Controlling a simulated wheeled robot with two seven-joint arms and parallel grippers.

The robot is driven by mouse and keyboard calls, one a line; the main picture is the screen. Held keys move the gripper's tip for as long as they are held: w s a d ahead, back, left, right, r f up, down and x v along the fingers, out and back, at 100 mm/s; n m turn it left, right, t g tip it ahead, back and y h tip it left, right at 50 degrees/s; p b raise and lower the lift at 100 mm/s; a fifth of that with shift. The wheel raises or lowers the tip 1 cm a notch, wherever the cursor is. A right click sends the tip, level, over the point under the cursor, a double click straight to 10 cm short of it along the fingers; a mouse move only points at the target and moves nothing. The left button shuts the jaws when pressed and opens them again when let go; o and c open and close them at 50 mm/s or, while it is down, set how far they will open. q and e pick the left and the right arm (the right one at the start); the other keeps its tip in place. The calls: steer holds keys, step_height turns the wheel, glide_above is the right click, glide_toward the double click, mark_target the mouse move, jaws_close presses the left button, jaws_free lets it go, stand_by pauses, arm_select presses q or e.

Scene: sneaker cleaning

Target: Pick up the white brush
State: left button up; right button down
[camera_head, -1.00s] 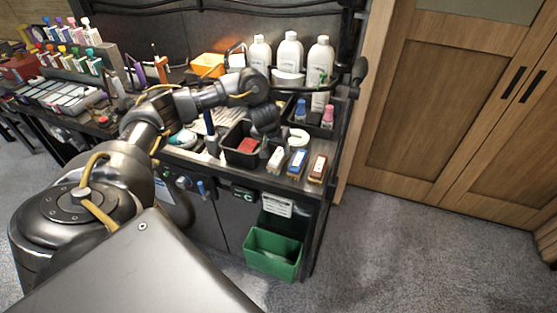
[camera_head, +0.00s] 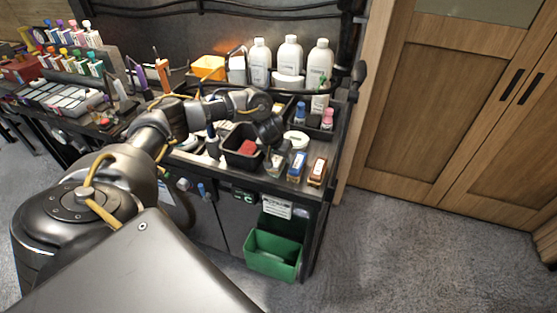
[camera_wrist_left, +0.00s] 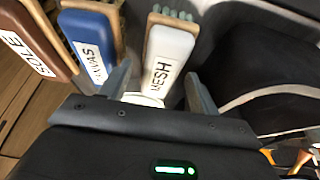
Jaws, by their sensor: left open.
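The white brush (camera_wrist_left: 168,52), labelled MESH, has a wooden edge and pale bristles and lies on the bench top. In the left wrist view it lies between the two fingers of my left gripper (camera_wrist_left: 157,72), which is open. In the head view my left gripper (camera_head: 274,150) is low over the brush and hides most of it. A blue brush (camera_head: 297,166) and a brown brush (camera_head: 317,171) lie to its right; they also show in the left wrist view, blue (camera_wrist_left: 88,40) and brown (camera_wrist_left: 35,40). My right gripper is not in view.
A black bin (camera_head: 234,155) with a red item stands just left of the white brush. White bottles (camera_head: 320,65) stand at the back, with small blue and pink bottles (camera_head: 327,118) in a tray. A green bin (camera_head: 272,255) is below the bench.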

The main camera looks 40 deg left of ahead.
arm_select(q)
steer(key=shift+f+p, duration=0.2)
steer(key=shift+p, duration=0.1)
stand_by(0.4)
steer(key=shift+c, duration=0.5)
steer(key=c, duration=0.9)
steer(key=shift+c, duration=0.2)
